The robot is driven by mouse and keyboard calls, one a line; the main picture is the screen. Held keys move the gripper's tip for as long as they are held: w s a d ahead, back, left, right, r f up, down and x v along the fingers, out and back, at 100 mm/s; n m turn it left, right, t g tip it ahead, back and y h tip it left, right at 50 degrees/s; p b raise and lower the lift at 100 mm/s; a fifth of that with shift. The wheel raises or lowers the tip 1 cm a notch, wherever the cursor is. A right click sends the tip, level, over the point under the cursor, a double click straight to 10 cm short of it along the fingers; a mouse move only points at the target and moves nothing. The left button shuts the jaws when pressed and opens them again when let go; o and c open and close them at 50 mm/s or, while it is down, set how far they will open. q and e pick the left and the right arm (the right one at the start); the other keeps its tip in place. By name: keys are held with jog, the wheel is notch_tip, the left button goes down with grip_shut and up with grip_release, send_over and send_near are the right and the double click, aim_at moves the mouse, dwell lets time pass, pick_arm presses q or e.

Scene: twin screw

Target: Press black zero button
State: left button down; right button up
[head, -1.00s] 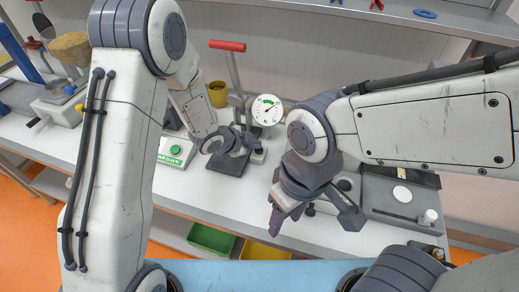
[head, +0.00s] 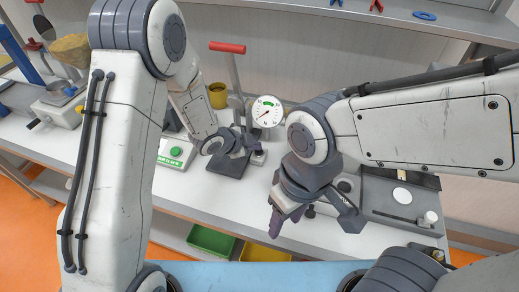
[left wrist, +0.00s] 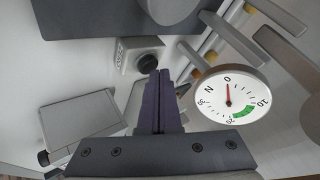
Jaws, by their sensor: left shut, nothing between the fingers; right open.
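The black button (left wrist: 147,63) sits on a small grey box (left wrist: 128,52) with lettering on its side, in the left wrist view. My left gripper (left wrist: 160,74) is shut and empty, its purple fingertips right at the button's lower edge. I cannot tell whether they touch. The white round dial (left wrist: 228,97) has a green band, and its needle points near 0. The dial also shows in the head view (head: 267,111), behind my left gripper (head: 252,148). The button cannot be made out in the head view. My right gripper (head: 285,222) is open and empty over the table's front edge.
Green (head: 211,240) and yellow (head: 262,252) bins are below the table.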

aim_at(255, 152)
pick_arm(q)
jog(key=shift+r, duration=0.5)
notch_tip(255, 152, up, 5)
jog(key=p, duration=0.4)
jog(key=shift+p, duration=0.35)
dwell(0.4)
